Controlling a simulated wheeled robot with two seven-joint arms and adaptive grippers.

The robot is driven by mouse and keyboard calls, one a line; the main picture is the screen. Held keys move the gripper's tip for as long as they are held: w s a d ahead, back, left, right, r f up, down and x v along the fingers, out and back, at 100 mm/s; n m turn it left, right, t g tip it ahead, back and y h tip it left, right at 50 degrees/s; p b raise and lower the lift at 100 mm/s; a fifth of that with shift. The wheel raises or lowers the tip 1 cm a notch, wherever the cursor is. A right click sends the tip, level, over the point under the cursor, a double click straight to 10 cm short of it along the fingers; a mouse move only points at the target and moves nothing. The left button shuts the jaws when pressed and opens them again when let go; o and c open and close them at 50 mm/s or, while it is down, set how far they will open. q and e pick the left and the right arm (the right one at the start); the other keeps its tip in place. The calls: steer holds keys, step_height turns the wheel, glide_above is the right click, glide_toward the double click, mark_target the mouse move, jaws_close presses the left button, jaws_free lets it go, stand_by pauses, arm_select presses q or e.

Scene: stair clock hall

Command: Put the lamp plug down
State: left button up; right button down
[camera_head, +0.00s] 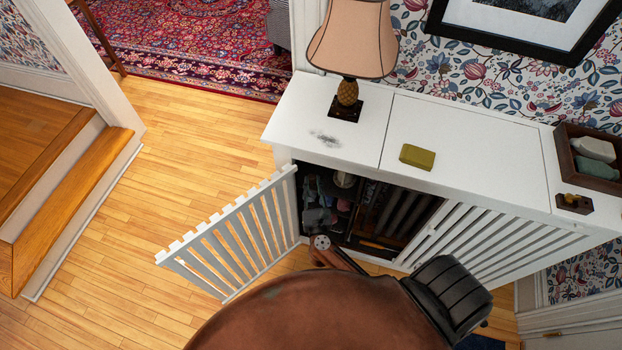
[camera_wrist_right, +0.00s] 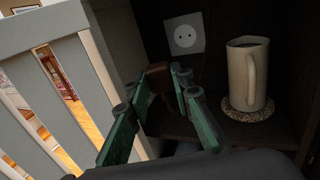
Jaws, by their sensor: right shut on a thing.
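My right gripper (camera_wrist_right: 162,86) reaches into the open left side of the white cabinet. Its green fingers are shut on a small brown thing, which I take for the lamp plug (camera_wrist_right: 157,74). The fingers partly hide it, and I cannot make out its cord or whether it touches the floor of the cabinet. A white wall socket (camera_wrist_right: 184,34) is behind and above it, with nothing in it. The table lamp (camera_head: 352,45) stands on the cabinet top, and its base is dark. My left gripper is not in view.
A beige mug (camera_wrist_right: 247,76) stands on a speckled coaster (camera_wrist_right: 250,112) right of my fingers. The slatted door (camera_head: 237,235) stands open at the left. A yellow-green block (camera_head: 417,157) and a dark tray (camera_head: 572,151) are on the cabinet top (camera_head: 470,165), otherwise mostly clear.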

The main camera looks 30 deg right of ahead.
mark_target(312, 177)
steer(key=w, duration=0.1)
steer(key=w+d+f, duration=0.1)
steer(key=w+d+f+b, duration=0.1)
steer(key=shift+w+f, duration=0.15)
steer(key=shift+w, duration=0.2)
steer(key=w+f, duration=0.1)
steer(key=d+f+b, duration=0.1)
steer(key=w+f, duration=0.1)
steer(key=f, duration=0.1)
steer(key=shift+w+d+b, duration=0.25)
steer(key=shift+w+b, duration=0.05)
steer(key=shift+w+d+f, duration=0.15)
steer(key=shift+w+f, duration=0.15)
steer(key=shift+f, duration=0.05)
steer(key=f, duration=0.1)
steer(key=f+b, duration=0.1)
steer(key=f, duration=0.1)
steer(key=shift+w+d+f+b, duration=0.2)
steer(key=shift+w+b, duration=0.1)
steer(key=shift+b, duration=0.1)
steer(key=shift+f, duration=0.15)
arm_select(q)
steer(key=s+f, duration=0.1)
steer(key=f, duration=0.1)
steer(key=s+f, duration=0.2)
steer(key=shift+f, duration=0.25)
